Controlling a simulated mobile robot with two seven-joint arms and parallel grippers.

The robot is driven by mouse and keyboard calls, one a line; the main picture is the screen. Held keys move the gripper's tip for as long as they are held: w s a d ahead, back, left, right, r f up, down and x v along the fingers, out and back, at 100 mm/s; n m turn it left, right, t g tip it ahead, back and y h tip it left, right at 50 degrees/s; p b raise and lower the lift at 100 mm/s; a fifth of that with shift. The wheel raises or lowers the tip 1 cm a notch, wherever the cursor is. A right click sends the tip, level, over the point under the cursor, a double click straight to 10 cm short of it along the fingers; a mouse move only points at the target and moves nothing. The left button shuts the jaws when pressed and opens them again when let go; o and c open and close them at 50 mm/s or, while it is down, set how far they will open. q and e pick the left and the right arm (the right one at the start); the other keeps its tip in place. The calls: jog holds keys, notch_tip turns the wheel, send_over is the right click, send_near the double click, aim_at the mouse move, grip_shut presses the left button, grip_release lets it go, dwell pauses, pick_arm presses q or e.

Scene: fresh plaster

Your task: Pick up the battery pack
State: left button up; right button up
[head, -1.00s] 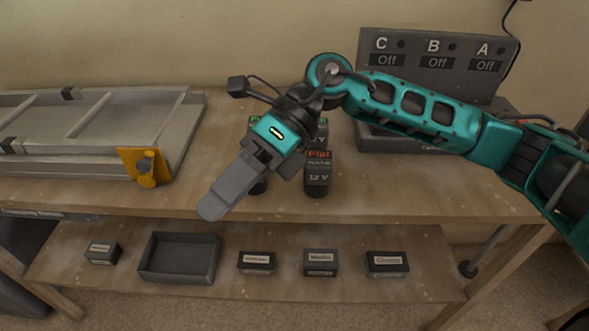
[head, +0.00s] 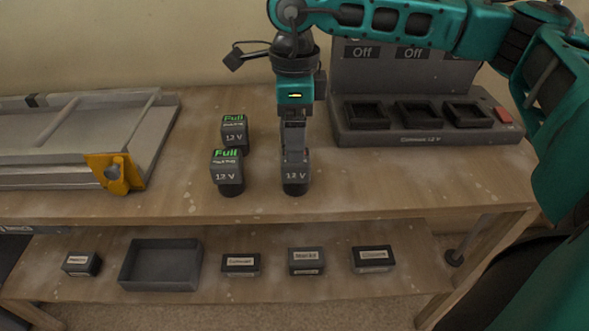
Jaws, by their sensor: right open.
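Three dark grey 12 V battery packs stand upright on the workbench top. Two show a green "Full" label: one behind (head: 234,137) and one in front (head: 227,176). The third battery pack (head: 295,182) stands to their right, and its top label is mostly hidden by my right gripper. My right gripper (head: 295,154) points straight down over this third pack, with its open fingers at the pack's top. I cannot tell whether they touch it. My left gripper is not in view.
A charger (head: 425,134) with several empty bays and "Off" signs stands at the back right. A metal rail tool with a yellow clamp (head: 114,173) lies at left. The lower shelf holds an empty tray (head: 160,264) and several small labelled boxes (head: 307,261).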

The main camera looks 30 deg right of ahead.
aim_at(296, 173)
jog(key=shift+d+f, duration=0.15)
jog(key=shift+f, duration=3.3)
jog(key=c, duration=1.3)
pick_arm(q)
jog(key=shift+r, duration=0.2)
pick_arm(e)
jog(key=shift+r, duration=0.1)
